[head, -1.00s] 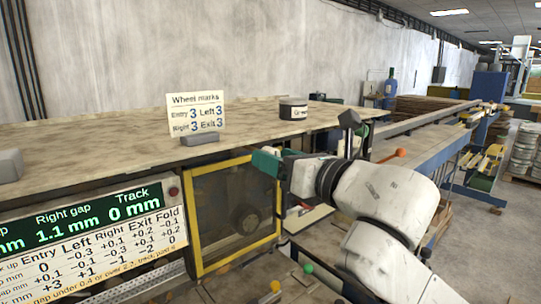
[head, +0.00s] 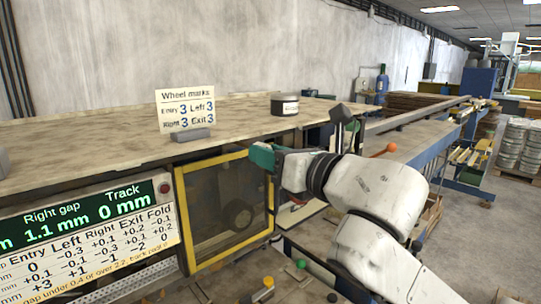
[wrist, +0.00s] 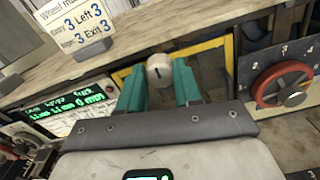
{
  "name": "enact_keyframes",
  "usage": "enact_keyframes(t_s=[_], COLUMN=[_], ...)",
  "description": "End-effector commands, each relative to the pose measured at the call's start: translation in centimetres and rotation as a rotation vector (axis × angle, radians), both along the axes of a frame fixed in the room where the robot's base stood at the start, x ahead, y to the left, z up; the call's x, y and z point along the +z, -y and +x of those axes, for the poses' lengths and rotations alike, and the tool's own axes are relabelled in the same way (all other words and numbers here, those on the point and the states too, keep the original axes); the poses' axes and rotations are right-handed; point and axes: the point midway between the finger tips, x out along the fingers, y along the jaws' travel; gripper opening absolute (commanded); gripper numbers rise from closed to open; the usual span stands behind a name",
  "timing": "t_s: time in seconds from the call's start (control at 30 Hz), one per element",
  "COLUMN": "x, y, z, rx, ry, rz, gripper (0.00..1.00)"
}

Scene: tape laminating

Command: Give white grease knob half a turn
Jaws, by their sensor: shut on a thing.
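The white grease knob (wrist: 160,70) shows in the wrist view as a round pale knob with a short dark mark on its face, close to upright in the picture. My gripper (wrist: 159,86) has its two green fingers on either side of the knob and is shut on it. In the head view my gripper (head: 262,158) is at the top right corner of the yellow-framed window, just below the bench top. The knob cannot be made out there, hidden by the gripper.
The bench top (head: 110,125) carries a wheel marks card (head: 185,109) and a dark grease tin (head: 285,105). A yellow-framed window (head: 225,205) and a gap display (head: 90,215) are below. A red handwheel (wrist: 285,84) stands to the right in the wrist view.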

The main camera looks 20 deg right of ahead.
Motion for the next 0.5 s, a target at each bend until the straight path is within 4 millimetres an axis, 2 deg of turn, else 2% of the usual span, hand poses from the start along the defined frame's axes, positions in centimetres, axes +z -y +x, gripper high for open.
enact_keyframes(t_s=[0.27,0.5], x=[-0.25,-0.34], y=[-0.04,-0.02], z=[-0.02,-0.03], rx=[0.0,0.001], ry=[-0.035,-0.097], rz=[0.112,0.307], gripper=[0.03,0.03])
